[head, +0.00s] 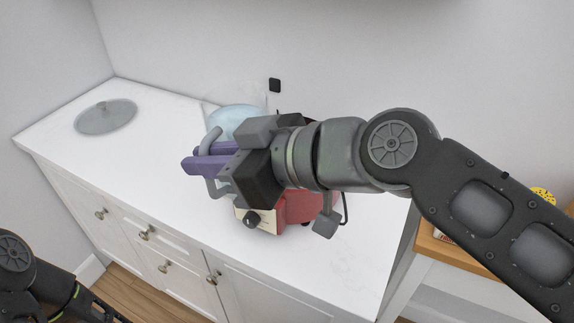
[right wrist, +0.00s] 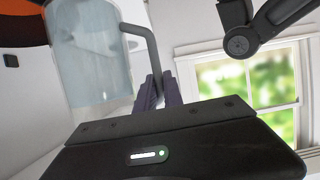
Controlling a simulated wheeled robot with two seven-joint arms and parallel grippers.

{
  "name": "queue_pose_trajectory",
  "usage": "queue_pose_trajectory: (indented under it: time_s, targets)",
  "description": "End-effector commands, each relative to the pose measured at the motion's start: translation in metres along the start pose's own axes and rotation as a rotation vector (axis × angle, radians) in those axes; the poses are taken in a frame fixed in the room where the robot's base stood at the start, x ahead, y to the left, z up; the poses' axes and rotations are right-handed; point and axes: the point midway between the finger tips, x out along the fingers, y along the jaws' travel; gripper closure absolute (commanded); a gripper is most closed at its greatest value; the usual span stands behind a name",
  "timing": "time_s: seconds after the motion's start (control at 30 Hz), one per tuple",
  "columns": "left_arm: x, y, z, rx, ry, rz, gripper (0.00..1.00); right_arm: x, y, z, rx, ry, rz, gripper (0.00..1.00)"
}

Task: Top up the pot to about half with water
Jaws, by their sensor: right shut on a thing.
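The pot is a clear, pale-blue glass vessel (head: 237,115) with a grey bar handle (head: 211,140), partly hidden behind my right gripper in the head view. It also shows in the right wrist view (right wrist: 95,60), upper left, with its handle (right wrist: 151,58). My right gripper (head: 204,160), with purple fingers, is shut on this handle. I cannot tell the water level inside, nor whether the pot touches anything below. Only part of my left arm shows at the lower left of the head view; its gripper is not visible.
A red appliance with a cream front and black knob (head: 253,218) stands under my right arm, mostly hidden. A round glass lid (head: 105,117) lies at the left of the white counter (head: 150,165). A wooden-topped unit (head: 443,249) stands at right. The left counter is mostly clear.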

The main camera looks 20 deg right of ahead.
Motion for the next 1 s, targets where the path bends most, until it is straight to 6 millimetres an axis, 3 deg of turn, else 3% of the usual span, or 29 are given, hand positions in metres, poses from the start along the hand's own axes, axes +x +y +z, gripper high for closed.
queue_pose_trajectory:
  time_s: [0.4,1.0]
  targets:
    - [-0.013,0.005,0.000,0.000,0.001,0.000,0.64,0.001,0.015,0.003,0.163,0.005,-0.064,1.00]
    - [-0.048,0.019,-0.001,-0.002,0.001,0.000,0.64,-0.006,0.033,-0.014,0.324,0.006,-0.132,1.00]
